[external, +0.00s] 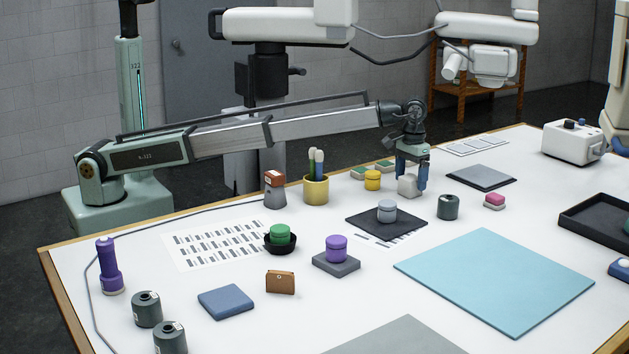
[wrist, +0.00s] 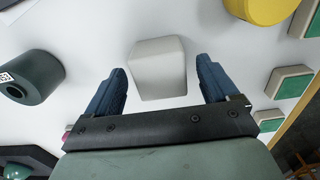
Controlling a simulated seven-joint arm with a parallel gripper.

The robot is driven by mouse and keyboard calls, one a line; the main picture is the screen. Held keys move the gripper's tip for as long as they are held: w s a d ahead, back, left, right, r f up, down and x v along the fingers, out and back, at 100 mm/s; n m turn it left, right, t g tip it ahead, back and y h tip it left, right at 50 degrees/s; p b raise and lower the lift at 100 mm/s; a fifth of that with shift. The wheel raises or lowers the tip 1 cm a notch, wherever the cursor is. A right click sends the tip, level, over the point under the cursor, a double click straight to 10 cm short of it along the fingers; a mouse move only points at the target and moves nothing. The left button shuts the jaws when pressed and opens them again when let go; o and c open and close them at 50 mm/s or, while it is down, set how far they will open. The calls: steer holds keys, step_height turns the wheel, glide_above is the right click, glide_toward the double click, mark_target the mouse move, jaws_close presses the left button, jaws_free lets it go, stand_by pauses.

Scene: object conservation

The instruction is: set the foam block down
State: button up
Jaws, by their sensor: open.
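The foam block is a pale grey, rounded block (external: 408,186) standing on the white table, towards the back and right of the middle. In the wrist view the block (wrist: 158,68) lies between and a little beyond the two blue fingertips. My gripper (external: 411,180) points down over the block in the external view. In the wrist view my gripper (wrist: 162,82) is open, with a gap between each finger and the block. The block appears to rest on the table.
A dark green cylinder (external: 448,207), a black mat (external: 360,222) with a grey-blue jar (external: 387,211), and a yellow jar (external: 373,180) stand close by. Green-topped blocks (wrist: 289,81) lie near the table edge. A grey plate (external: 481,177) is to the right. A large light-blue mat (external: 495,280) is in front.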

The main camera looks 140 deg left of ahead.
mark_target(411, 177)
step_height(411, 177, up, 11)
steer(key=shift+f, duration=0.2)
stand_by(0.6)
